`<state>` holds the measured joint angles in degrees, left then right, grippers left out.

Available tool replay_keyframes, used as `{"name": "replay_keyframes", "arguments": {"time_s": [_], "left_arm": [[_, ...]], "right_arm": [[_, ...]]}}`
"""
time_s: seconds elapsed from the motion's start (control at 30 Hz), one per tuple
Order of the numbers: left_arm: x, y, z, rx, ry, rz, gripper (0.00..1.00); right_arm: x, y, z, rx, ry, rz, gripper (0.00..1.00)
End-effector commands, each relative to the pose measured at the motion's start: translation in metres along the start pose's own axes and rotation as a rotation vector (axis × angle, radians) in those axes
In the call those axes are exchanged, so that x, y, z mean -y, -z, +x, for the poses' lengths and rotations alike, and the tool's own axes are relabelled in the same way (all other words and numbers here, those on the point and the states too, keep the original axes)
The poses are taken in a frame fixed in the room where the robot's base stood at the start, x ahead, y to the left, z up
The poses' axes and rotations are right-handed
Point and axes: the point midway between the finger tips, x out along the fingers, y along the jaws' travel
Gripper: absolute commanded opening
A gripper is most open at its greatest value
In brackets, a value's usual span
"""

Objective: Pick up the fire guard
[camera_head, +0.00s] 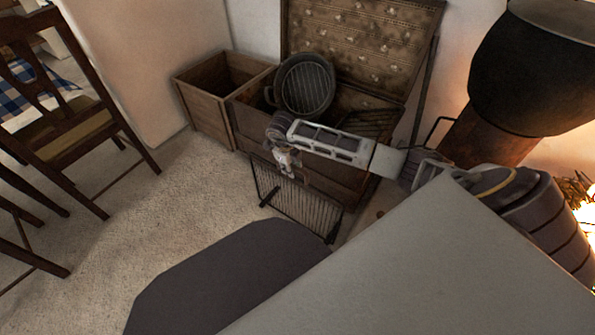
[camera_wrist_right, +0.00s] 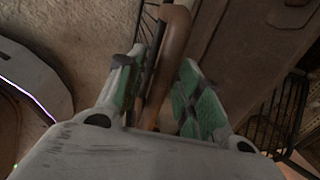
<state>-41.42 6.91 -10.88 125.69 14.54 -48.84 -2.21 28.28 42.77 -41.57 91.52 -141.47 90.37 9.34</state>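The fire guard (camera_head: 298,208) is a dark wire mesh panel standing tilted on the floor in front of a wooden chest. My right gripper (camera_head: 285,160) is at its top edge, reaching in from the right. In the right wrist view, part of its dark mesh (camera_wrist_right: 148,22) shows beyond the fingers. The green-padded fingers of my right gripper (camera_wrist_right: 163,88) stand apart, with a dark bar and a rounded brown bar between them. A gap shows beside the right finger, so the gripper looks open around them. My left gripper is not in view.
The open wooden chest (camera_head: 320,178) stands right behind the guard, with a round ribbed pan (camera_head: 304,85) above it. A wooden box (camera_head: 205,105) is to its left. A dark pot (camera_head: 535,70) and firelight are at the right. Chairs (camera_head: 75,125) stand left; carpet (camera_head: 190,200) between is clear.

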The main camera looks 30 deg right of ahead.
Motion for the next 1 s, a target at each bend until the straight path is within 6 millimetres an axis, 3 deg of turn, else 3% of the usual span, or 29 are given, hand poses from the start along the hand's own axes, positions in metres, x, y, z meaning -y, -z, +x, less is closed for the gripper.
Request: {"name": "replay_keyframes", "arguments": {"time_s": [0.03,0.23,1.0], "left_arm": [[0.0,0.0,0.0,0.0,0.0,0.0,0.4],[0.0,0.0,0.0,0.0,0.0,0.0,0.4],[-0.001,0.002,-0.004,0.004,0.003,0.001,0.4]], "right_arm": [[0.0,0.0,0.0,0.0,0.0,0.0,0.25],[0.0,0.0,0.0,0.0,0.0,0.0,0.0],[0.004,-0.002,-0.012,0.004,0.003,0.001,0.0]]}}
